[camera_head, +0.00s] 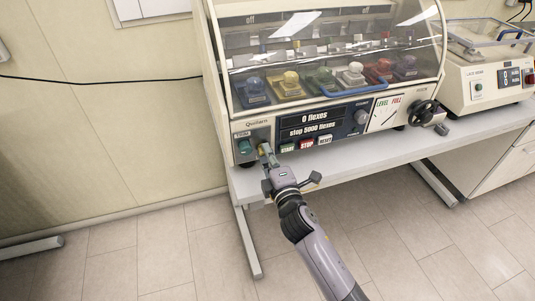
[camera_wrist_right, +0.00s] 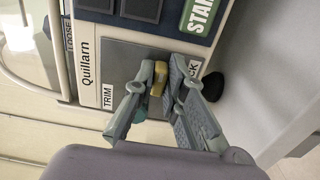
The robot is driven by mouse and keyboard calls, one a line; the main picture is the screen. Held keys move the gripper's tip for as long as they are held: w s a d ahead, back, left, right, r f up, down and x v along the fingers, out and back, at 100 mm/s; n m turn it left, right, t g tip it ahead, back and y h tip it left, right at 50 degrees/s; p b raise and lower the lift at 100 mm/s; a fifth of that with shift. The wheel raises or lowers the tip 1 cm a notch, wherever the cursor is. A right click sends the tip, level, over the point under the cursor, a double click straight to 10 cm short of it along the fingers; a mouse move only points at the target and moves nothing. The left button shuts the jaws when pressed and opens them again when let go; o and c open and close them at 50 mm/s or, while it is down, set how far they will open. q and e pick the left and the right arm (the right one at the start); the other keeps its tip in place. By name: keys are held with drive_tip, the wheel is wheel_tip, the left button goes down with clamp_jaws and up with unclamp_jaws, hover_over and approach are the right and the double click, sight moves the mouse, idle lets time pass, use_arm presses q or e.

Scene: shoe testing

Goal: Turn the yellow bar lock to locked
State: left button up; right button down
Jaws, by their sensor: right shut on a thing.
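The yellow bar lock (camera_wrist_right: 156,84) sits on a grey panel between a TRIM label and a partly covered LOCK label in the right wrist view. My right gripper (camera_wrist_right: 163,72) is shut on the bar, one finger on each side of it. In the head view my right gripper (camera_head: 265,152) reaches the lower left corner of the machine front, and it largely hides the bar there. My left gripper is not in view.
The flex-testing machine (camera_head: 232,121) stands on a white table (camera_head: 350,157), with START, STOP and RESET buttons (camera_head: 306,143) just right of my gripper. A black handwheel (camera_head: 423,113) is further right. A second machine (camera_head: 480,88) stands beside it. The floor in front is clear.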

drive_tip(key=c, duration=1.6)
unclamp_jaws()
drive_tip(key=shift+c, duration=0.2)
drive_tip(key=v, duration=1.2)
